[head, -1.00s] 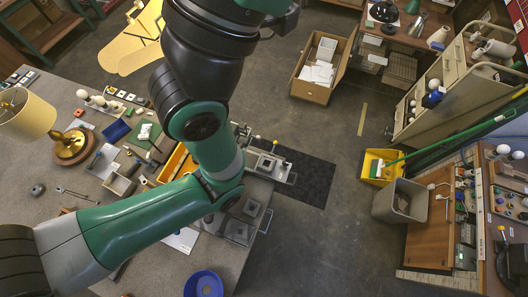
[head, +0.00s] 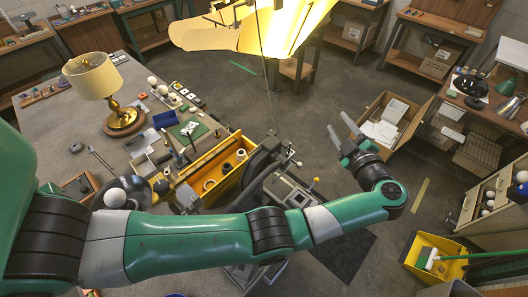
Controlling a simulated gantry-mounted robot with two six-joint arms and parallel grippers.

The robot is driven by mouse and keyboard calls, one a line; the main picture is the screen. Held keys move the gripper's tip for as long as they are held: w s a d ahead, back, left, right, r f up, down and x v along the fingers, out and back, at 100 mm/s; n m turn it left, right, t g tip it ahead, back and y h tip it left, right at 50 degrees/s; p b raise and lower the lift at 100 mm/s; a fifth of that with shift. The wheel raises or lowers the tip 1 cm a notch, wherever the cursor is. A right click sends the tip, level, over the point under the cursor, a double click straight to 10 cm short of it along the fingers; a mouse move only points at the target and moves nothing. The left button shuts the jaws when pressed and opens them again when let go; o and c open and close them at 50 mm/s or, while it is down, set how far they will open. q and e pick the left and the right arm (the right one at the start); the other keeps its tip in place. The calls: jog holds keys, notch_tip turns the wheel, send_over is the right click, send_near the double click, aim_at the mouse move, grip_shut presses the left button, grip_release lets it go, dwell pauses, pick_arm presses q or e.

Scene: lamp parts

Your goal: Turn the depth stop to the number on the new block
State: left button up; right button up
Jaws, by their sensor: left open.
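My left arm reaches across the view from the left. Its gripper (head: 341,124) is open and empty, above the floor between the bench machine and the cardboard box. A metal bench machine (head: 288,190) with ball-ended levers stands at the bench's right edge, left of and below the gripper, apart from it. A yellow knob (head: 315,181) shows at its right side. I cannot make out which part is the depth stop, nor any number or block. My left arm hides part of the bench in front of the machine. My right gripper is not in view.
A yellow bin (head: 222,160) with rings stands beside the machine. A brass lamp (head: 122,118) with a cream shade stands on the grey bench. A cardboard box (head: 405,112) of papers is at right.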

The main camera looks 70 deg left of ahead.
pick_arm(q)
jog(key=s+d+f+m+g+h+b, duration=0.1)
jog(key=s+d+f+g+b, duration=0.2)
jog(key=f, duration=0.8)
jog(key=s+f+m+g+h+b, duration=0.1)
jog(key=s+f+g+h+b, duration=0.3)
jog(key=f, duration=0.7)
jog(key=m+g+y+b, duration=0.1)
jog(key=g+b, duration=0.1)
jog(key=b, duration=0.5)
send_near(259, 199)
jog(key=x, duration=0.8)
jog(key=shift+w+a+f+b, duration=0.2)
jog(key=shift+w+f+b, duration=0.1)
jog(key=shift+f+b, duration=0.1)
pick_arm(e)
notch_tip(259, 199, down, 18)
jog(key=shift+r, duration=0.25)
pick_arm(q)
jog(key=shift+d, duration=0.15)
grip_shut()
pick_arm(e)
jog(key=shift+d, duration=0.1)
